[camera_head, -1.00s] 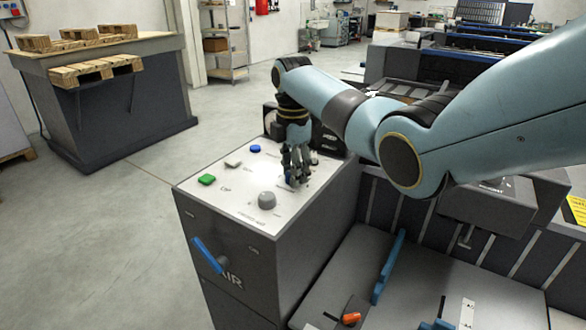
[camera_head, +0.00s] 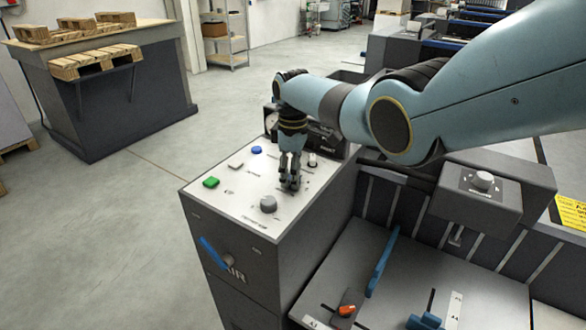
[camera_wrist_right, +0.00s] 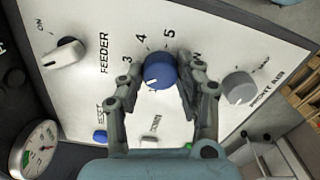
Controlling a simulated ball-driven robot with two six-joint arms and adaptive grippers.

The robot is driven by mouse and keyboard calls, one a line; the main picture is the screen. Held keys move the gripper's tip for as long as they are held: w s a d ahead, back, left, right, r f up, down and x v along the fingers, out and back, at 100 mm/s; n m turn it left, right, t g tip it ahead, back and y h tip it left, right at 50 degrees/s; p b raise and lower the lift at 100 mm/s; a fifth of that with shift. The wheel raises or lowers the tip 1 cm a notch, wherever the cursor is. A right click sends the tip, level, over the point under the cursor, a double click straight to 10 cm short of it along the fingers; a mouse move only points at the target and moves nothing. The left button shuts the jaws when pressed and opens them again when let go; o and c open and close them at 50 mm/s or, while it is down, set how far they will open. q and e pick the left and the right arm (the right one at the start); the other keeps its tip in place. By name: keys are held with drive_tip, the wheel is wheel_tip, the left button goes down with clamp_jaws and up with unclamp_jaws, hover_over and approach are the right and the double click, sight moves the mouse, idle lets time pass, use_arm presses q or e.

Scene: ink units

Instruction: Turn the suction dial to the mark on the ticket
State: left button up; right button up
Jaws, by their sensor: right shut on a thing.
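The suction dial is most likely the blue knob (camera_wrist_right: 158,71) in the wrist view, with 3, 4 and 5 printed around its far side. A small white pointer mark shows on its lower-left part. My right gripper (camera_wrist_right: 160,78) is shut on this knob, one finger on each side. I cannot make out a ticket; a yellow sheet (camera_head: 571,214) with unreadable print lies at the right edge. My left gripper is out of view.
A grey knob (camera_wrist_right: 239,88) and a white FEEDER switch (camera_wrist_right: 65,53) flank the dial. A blue button (camera_head: 256,150), a green button (camera_head: 211,182) and a pressure gauge (camera_wrist_right: 34,146) are also close.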

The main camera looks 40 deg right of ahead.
drive_tip(key=m+p, duration=0.1)
drive_tip(key=m, duration=0.2)
drive_tip(key=shift+m, duration=0.3)
drive_tip(key=shift+m+p, duration=0.3)
drive_tip(key=shift+m, duration=1.6)
drive_tip(key=o, duration=1.1)
drive_tip(key=shift+o, duration=0.2)
drive_tip(key=shift+r, duration=0.1)
wheel_tip(320, 180, up, 12)
